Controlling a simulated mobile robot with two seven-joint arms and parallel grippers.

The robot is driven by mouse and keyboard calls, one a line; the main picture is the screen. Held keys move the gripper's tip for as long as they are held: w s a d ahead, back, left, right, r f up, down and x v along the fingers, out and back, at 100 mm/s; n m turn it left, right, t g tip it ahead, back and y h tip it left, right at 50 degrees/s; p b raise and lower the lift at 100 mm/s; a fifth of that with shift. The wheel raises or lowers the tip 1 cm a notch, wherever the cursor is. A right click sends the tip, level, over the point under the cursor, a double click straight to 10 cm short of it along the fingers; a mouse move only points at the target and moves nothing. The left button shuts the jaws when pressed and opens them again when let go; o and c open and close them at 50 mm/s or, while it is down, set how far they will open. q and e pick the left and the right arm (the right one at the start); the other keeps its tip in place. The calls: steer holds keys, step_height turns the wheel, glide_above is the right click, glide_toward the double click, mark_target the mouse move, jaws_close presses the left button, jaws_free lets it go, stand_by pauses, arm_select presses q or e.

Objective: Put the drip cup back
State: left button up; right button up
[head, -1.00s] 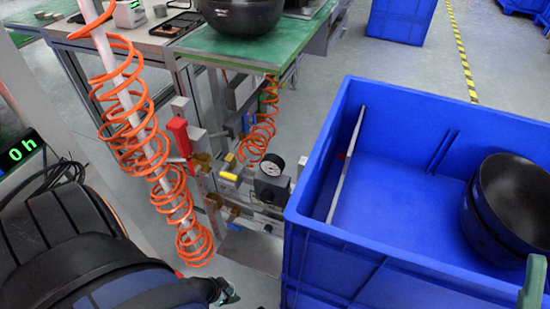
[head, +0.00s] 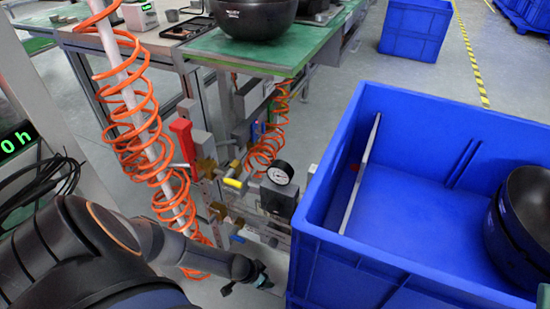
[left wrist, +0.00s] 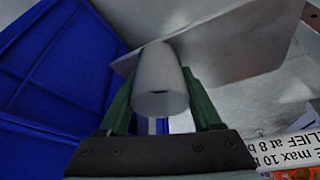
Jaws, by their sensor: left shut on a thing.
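The drip cup (left wrist: 160,85) is a pale grey, tapered cup. In the left wrist view it sits between the two green fingers of my left gripper (left wrist: 160,108), which is shut on it. Its upper end lies close to a flat grey plate (left wrist: 225,45); I cannot tell whether they touch. In the head view my left gripper (head: 258,277) is low down, below the pressure gauge and valve panel and just left of the blue crate. The cup is too small there to make out clearly. My right gripper is not recognisable in view.
The blue crate (head: 340,245) with black bowls (head: 525,215) stands close on the right. Orange coiled hoses (head: 135,130) hang on the left. The gauge (head: 281,173), red handle (head: 183,138) and yellow valve (head: 235,184) project above the gripper. A green bench (head: 240,55) stands behind.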

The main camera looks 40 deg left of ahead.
mark_target(278, 271)
arm_select(q)
steer(key=shift+w+b, duration=0.4)
steer(key=shift+w, duration=0.75)
steer(key=w+b, duration=0.1)
steer(key=w+f+b, duration=0.1)
steer(key=w, duration=0.1)
steer(key=shift+d, duration=0.2)
steer(key=shift+f, duration=0.25)
steer(key=shift+f+b, duration=0.2)
steer(key=shift+b, duration=0.2)
steer(key=o, duration=1.5)
steer(key=shift+r, duration=0.1)
